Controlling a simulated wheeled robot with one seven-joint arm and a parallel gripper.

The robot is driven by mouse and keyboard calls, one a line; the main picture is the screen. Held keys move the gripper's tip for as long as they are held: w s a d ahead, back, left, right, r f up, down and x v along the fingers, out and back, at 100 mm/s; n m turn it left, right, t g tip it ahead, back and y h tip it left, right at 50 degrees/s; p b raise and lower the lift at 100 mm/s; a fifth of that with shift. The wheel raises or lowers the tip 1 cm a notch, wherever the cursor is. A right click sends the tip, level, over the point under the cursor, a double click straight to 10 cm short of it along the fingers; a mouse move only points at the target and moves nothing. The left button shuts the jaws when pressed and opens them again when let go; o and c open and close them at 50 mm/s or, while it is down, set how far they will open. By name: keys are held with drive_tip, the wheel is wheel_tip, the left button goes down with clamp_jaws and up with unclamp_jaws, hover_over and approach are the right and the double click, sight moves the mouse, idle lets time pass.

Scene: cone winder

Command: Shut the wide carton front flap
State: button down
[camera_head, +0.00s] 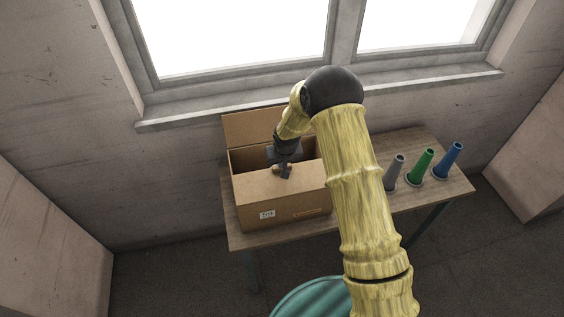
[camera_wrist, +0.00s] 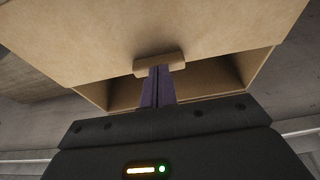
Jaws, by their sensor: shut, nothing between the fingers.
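The brown carton (camera_head: 300,211) stands on the left part of the wooden table, its labelled side facing me. Its front flap (camera_head: 262,186) leans inward over the front of the opening, and a dark gap shows behind it. A second flap (camera_head: 255,127) stands raised at the back. In the wrist view the front flap (camera_wrist: 160,30) has a small tab (camera_wrist: 175,64) at its edge. My gripper (camera_head: 285,174) is shut and empty, its fingertips (camera_wrist: 158,76) at the tab; they seem to touch it, but the exact contact is unclear.
Grey (camera_head: 394,172), green (camera_head: 421,166) and blue (camera_head: 448,160) cones stand on the right of the table (camera_head: 405,203). A window sill (camera_head: 225,110) runs behind the carton. A teal round object (camera_head: 310,300) is in front, below. My arm hides the table's middle.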

drive_tip(key=shift+r, duration=0.35)
drive_tip(key=shift+w, duration=0.1)
drive_tip(key=shift+r, duration=0.2)
wheel_tip(320, 180, up, 4)
drive_tip(key=shift+r+p, duration=0.15)
drive_tip(key=shift+p, duration=1.1)
drive_tip(key=b+v, duration=0.4)
drive_tip(key=v, duration=0.5)
drive_tip(key=shift+r, duration=0.2)
